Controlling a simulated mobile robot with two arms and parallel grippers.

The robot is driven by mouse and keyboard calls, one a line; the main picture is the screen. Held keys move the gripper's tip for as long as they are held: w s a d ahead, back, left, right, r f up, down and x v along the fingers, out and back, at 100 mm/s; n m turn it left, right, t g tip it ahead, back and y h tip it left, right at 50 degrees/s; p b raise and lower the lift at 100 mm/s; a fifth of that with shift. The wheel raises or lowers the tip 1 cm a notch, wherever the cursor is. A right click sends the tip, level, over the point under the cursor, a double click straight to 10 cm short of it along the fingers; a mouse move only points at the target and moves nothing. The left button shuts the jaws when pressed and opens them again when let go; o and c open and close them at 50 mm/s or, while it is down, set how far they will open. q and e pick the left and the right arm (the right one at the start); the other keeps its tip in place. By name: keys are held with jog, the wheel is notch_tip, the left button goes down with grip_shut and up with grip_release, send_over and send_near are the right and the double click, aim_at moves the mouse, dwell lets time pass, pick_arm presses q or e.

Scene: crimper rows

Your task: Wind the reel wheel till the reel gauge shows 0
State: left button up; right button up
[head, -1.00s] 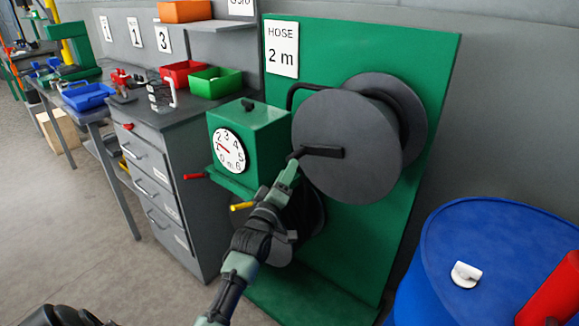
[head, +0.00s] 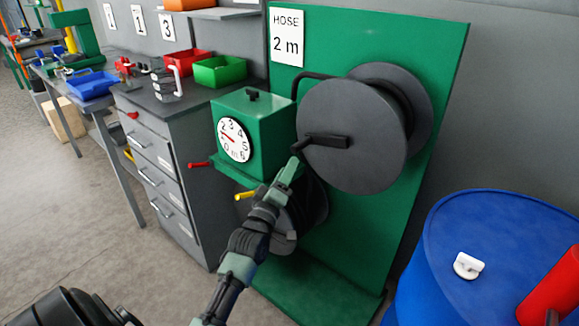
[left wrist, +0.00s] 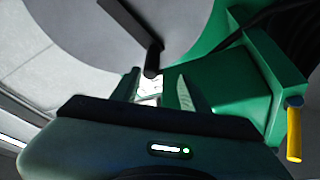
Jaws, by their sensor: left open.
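The reel wheel (head: 365,112) is a dark grey disc on a green board, with a black crank (head: 328,141) whose knob end points left. The reel gauge (head: 234,139) is a white dial on a green box; its small red needle points up-left, roughly between 1 and 2. My left gripper (head: 293,162) is at the knob end of the crank. In the left wrist view the open left gripper (left wrist: 155,88) has its fingertips on either side of the crank knob (left wrist: 152,66); contact cannot be told. My right gripper is not in view.
A sign (head: 287,37) reads "HOSE 2 m". A grey drawer cabinet (head: 170,165) stands left, a blue barrel (head: 490,235) right. Floor at front left is clear.

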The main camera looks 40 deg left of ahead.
pick_arm(q)
jog(key=v, duration=0.5)
jog(key=shift+s, duration=0.25)
